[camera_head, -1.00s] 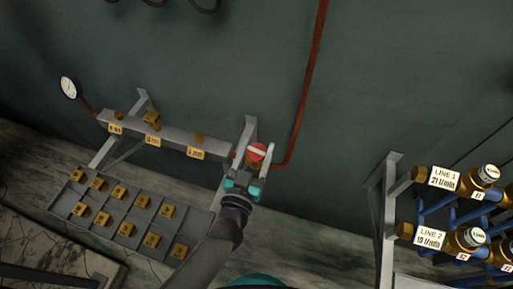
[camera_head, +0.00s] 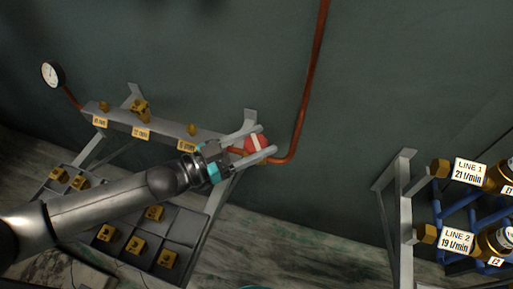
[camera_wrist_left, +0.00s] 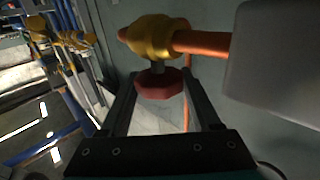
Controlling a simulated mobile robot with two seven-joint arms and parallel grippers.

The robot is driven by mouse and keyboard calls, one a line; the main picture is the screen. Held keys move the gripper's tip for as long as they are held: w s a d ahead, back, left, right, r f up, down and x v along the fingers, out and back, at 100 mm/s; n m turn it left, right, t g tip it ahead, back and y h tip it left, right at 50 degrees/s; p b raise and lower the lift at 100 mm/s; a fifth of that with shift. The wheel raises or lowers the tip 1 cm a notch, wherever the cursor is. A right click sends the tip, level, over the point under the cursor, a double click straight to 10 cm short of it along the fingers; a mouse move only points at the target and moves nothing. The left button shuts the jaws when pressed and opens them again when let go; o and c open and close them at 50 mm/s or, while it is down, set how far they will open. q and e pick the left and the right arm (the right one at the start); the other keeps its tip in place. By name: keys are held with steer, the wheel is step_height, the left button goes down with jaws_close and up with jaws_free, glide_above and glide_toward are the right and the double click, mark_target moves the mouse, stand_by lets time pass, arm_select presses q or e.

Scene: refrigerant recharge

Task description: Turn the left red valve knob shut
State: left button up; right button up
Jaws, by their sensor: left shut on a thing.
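The red valve knob (camera_head: 256,144) has a pale stripe across its face and sits at the right end of the grey rack beam, by the copper pipe. My left gripper (camera_head: 257,143) reaches it from the left and is shut on it, one finger on each side. In the left wrist view the dark red knob (camera_wrist_left: 160,84) lies between the two fingers, below a brass valve body (camera_wrist_left: 153,38) with a copper pipe (camera_wrist_left: 203,43) leaving to the right. My right gripper is not in view.
A grey rack beam (camera_head: 155,127) with yellow labels carries brass fittings. A tray (camera_head: 128,222) of brass pieces lies below, partly behind my left arm. A pressure gauge (camera_head: 52,74) is at the far left. A frame (camera_head: 402,210) with blue pipes stands at right.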

arm_select(q)
steer(key=m+g+h+b, duration=0.1)
steer(key=m+g, duration=0.1)
steer(key=shift+w+g+b, duration=0.1)
steer(key=shift+g+b, duration=0.2)
steer(key=shift+g, duration=0.1)
steer(key=shift+m+g+h+b, duration=0.55)
steer(key=shift+m+g, duration=0.35)
steer(key=shift+g, duration=0.5)
steer(key=shift+d+r+g, duration=0.1)
steer(key=shift+g, duration=0.2)
steer(key=o, duration=1.4)
